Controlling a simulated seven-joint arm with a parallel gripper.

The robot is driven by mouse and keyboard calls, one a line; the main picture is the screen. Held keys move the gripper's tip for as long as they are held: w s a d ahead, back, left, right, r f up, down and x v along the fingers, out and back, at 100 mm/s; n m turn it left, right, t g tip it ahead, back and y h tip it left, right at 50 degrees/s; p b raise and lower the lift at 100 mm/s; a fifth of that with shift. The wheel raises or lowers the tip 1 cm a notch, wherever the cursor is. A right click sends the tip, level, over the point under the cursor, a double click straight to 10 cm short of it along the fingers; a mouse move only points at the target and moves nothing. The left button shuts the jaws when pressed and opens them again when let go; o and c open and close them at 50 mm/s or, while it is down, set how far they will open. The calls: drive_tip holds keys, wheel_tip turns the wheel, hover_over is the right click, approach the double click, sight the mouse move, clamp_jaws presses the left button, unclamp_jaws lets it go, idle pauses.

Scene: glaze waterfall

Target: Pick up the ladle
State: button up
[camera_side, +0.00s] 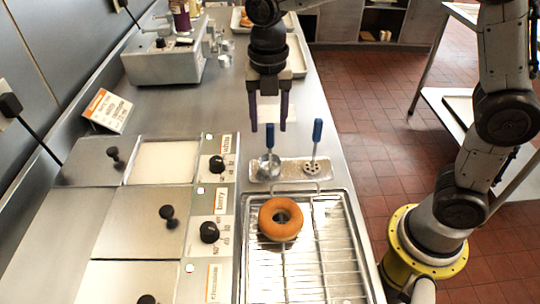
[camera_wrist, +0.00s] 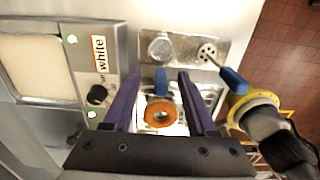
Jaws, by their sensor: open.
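The ladle (camera_side: 269,163) has a round metal bowl and a blue-ended handle, and stands with its bowl on a small metal rest (camera_side: 290,170) behind the wire rack. My gripper (camera_side: 269,128) is open and points down, its two purple fingers around or just above the handle's blue end. In the wrist view the ladle bowl (camera_wrist: 160,48) lies beyond the fingers and its blue handle end (camera_wrist: 161,80) shows between the fingertips of my gripper (camera_wrist: 159,77). I cannot tell whether a finger touches it.
A perforated ladle (camera_side: 313,163) with a blue handle stands close on the right. A brown doughnut (camera_side: 281,218) lies on the wire rack (camera_side: 316,260) in front. Lidded glaze wells with knobs fill the left, including an open white one (camera_side: 163,163). A sign (camera_side: 107,110) stands behind.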

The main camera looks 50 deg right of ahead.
sight(270, 147)
drive_tip(key=shift+s+a+f, duration=0.1)
drive_tip(key=shift+s+f, duration=0.05)
drive_tip(key=shift+f, duration=1.65)
drive_tip(key=shift+s+a+f, duration=0.1)
drive_tip(key=shift+s+f, duration=0.05)
drive_tip(key=shift+f, duration=1.6)
clamp_jaws()
